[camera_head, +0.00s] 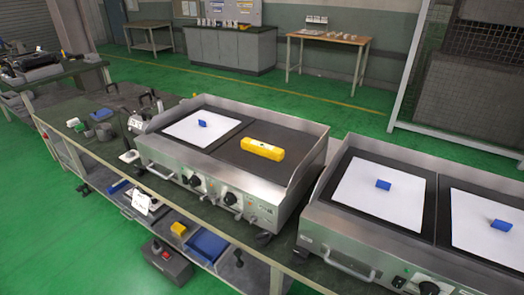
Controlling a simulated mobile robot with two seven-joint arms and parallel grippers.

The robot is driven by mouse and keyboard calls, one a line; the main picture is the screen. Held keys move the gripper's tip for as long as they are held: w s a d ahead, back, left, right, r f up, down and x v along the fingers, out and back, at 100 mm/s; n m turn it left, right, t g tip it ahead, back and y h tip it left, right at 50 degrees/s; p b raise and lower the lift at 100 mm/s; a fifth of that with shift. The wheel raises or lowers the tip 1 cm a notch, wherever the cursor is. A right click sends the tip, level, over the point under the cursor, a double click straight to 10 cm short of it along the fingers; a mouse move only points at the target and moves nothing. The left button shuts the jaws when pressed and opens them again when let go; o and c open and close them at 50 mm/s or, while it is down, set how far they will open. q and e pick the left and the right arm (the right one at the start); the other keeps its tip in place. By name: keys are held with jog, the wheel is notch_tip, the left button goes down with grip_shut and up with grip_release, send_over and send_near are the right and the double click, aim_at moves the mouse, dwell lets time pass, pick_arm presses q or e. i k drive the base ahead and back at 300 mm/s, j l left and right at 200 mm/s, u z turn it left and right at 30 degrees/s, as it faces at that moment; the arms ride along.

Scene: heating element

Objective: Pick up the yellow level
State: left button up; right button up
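The yellow level (262,149) is a short yellow bar. It lies flat on the dark right-hand plate of the left heating unit (236,160), slanting slightly down to the right. Nothing touches it from above. Neither of my grippers shows in the head view, so their positions and states cannot be seen.
A blue block (202,124) sits on a white sheet left of the level. A second heating unit (400,225) stands at the right with blue blocks on white sheets. Raised metal side walls edge the left unit. Tools and cups clutter the bench (75,108) at left.

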aim_at(267, 151)
jog(key=z, duration=0.8)
jog(key=j+z, duration=1.1)
jog(key=j, duration=0.2)
jog(key=k+j+z, duration=0.2)
jog(key=j, duration=0.2)
jog(key=k+j, duration=0.1)
jog(key=j, duration=0.35)
jog(key=k+j, duration=0.1)
jog(key=j, duration=0.35)
jog(key=j+z, duration=0.05)
